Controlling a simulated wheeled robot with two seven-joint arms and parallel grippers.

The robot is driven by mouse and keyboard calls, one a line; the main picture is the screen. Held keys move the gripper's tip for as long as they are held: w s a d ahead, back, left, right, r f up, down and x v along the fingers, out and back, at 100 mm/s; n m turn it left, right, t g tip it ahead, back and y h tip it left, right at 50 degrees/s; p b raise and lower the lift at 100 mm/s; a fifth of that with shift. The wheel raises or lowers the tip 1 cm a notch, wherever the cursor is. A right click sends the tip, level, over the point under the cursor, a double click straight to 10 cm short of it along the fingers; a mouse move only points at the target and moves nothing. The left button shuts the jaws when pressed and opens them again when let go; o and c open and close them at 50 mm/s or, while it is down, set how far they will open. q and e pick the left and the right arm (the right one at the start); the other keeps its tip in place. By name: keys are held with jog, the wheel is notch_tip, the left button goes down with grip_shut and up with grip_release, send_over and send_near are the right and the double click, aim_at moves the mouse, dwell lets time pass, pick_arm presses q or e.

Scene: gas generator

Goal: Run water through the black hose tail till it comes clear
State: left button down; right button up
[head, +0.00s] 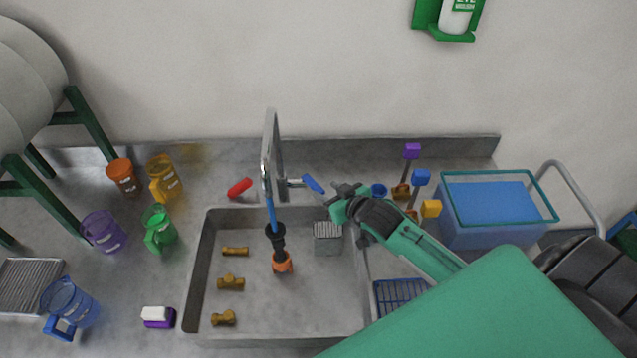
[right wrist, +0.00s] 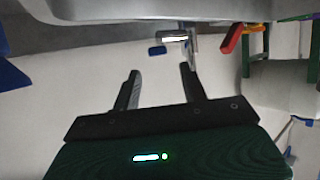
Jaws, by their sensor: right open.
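The black hose tail (head: 276,241) stands upright in the sink (head: 340,290), with an orange piece (head: 282,262) at its lower end. A narrow blue strand runs from the chrome tap (head: 267,160) down to its top; I cannot tell whether it is water or a tube. The tap has a blue lever (head: 312,184) on the right and a red lever (head: 239,188) on the left. My right gripper (head: 338,200) is open and empty, just right of the blue lever. In the right wrist view, the blue lever (right wrist: 157,50) lies beyond the open fingers (right wrist: 160,73). My left gripper is out of view.
Several brass fittings (head: 231,282) and a grey slotted block (head: 328,238) are in the sink. Coloured jugs (head: 160,228) stand to the left. A blue tub (head: 495,215) and upright-handled brushes (head: 421,178) stand to the right. A white-and-purple block (head: 158,317) lies left of the sink.

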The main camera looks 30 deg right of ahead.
aim_at(313, 184)
jog(key=shift+p+x, duration=0.45)
jog(key=shift+x, duration=2.05)
grip_shut()
